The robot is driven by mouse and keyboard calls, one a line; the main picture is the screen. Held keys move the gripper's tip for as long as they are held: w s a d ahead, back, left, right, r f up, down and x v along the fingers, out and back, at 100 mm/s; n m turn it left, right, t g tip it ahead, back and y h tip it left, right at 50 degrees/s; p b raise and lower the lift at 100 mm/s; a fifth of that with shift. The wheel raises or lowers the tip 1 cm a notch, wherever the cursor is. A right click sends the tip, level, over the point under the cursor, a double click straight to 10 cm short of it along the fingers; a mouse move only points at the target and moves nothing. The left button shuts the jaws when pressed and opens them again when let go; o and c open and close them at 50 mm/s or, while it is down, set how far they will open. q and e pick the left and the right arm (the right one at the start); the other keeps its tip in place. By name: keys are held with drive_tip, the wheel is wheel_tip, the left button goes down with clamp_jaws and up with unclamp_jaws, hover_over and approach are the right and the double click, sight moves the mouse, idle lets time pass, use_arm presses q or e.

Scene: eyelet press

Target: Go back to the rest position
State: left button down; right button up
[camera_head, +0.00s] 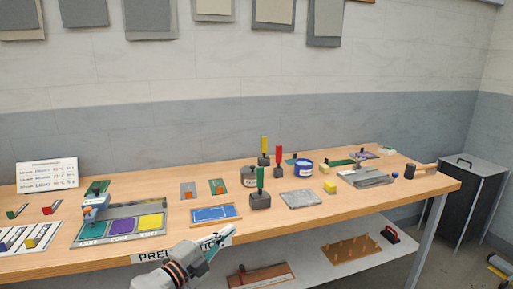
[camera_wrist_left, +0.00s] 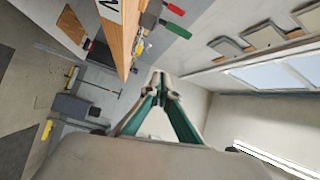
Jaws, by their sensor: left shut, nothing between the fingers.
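My left gripper (camera_head: 222,238) is in front of the workbench's front edge in the head view, near the printed label strip, and holds nothing. In the left wrist view its green-sided fingers (camera_wrist_left: 160,82) meet at the tips, shut on nothing. My right gripper is in neither view. The wooden workbench (camera_head: 330,207) runs across the head view. On it stands a press (camera_head: 95,203) with a board of green, purple and yellow pads at the left.
A blue tray (camera_head: 215,213), a grey block with a green handle (camera_head: 260,198), a grey slab (camera_head: 300,198) and a yellow block (camera_head: 330,187) lie on the bench. A lower shelf (camera_head: 310,262) holds a pegged board (camera_head: 351,249). A dark cabinet (camera_head: 470,195) stands at right.

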use_arm(q)
drive_tip(key=s+a+f+n+y, duration=0.1)
drive_tip(key=s+f+n+y, duration=0.1)
drive_tip(key=s+f+n, duration=0.5)
drive_tip(key=s+a+f+n+y, duration=0.25)
drive_tip(key=s+f, duration=0.25)
drive_tip(key=f, duration=0.5)
drive_tip(key=s+a+f+n+g+y, duration=0.2)
drive_tip(key=s+a+f+n, duration=0.2)
drive_tip(key=s+f, duration=0.3)
drive_tip(key=s+a+f+n+g+y, duration=0.2)
drive_tip(key=s+a+f+n, duration=0.2)
drive_tip(key=s, duration=0.9)
wheel_tip(320, 180, down, 3)
drive_tip(key=shift+a+f+n, duration=0.15)
drive_tip(key=shift+f+n, duration=0.05)
drive_tip(key=shift+n, duration=0.25)
drive_tip(key=shift+s, duration=0.1)
